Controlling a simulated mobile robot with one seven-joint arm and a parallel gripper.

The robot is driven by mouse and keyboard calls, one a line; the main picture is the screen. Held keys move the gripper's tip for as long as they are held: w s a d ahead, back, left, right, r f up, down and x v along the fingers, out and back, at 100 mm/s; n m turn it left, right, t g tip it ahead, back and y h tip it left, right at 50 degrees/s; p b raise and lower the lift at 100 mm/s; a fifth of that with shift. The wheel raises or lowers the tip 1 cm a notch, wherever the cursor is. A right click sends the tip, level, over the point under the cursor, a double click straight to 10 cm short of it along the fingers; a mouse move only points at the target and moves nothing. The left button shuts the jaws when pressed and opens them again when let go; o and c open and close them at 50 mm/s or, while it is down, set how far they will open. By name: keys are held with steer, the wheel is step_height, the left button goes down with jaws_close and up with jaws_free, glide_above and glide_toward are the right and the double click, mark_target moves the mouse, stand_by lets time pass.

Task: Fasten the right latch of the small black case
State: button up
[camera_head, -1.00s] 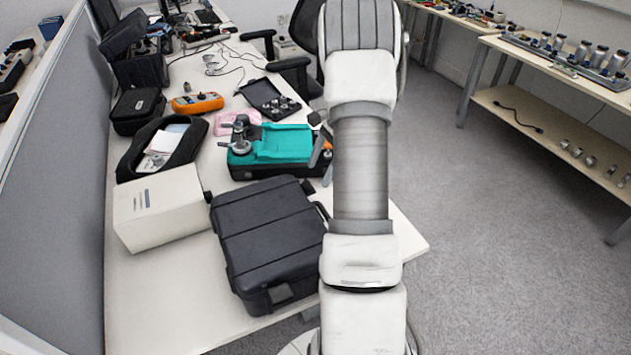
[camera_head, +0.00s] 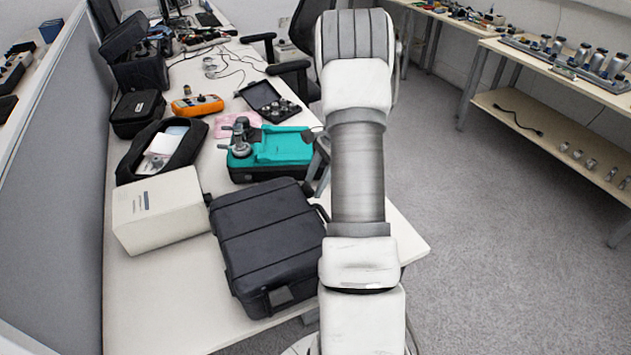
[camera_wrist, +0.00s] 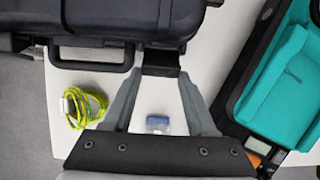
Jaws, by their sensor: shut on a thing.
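The small black case (camera_head: 265,235) lies closed-looking on the table in the head view, left of my arm. In the wrist view its side (camera_wrist: 120,18) fills the top, with a handle (camera_wrist: 92,67) at left. The right latch (camera_wrist: 161,64) is a dark block to the right of the handle, at the case's edge. My gripper (camera_wrist: 163,73) has its two grey fingertips at either side of this latch, shut on it. In the head view my arm hides most of the gripper. Whether the latch is fully seated cannot be told.
A teal and black device (camera_head: 270,148) stands close beyond the case; it also shows at right in the wrist view (camera_wrist: 285,80). A white box (camera_head: 160,210) stands left of the case. A yellow-green cable coil (camera_wrist: 83,106) and a small blue-and-clear item (camera_wrist: 158,124) lie below the case.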

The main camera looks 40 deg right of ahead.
mark_target(308, 185)
steer(key=shift+c, duration=1.3)
steer(key=shift+r, duration=0.1)
steer(key=h+p, duration=0.1)
steer(key=a+r+h+p, duration=0.1)
steer(key=h, duration=0.1)
steer(key=shift+w+a+r+g+h, duration=0.15)
steer(key=shift+g+h, duration=0.15)
steer(key=shift+g, duration=0.1)
steer(key=shift+w+a+r+g+h+p, duration=0.15)
steer(key=shift+a+g+h+p, duration=0.15)
steer(key=shift+h+p, duration=0.55)
steer(key=shift+w+a+r+g+h+p, duration=0.1)
steer(key=shift+a+g+h+p, duration=0.3)
steer(key=shift+h, duration=0.75)
steer(key=o, duration=1.4)
steer(key=shift+s, duration=0.1)
steer(key=shift+c, duration=0.2)
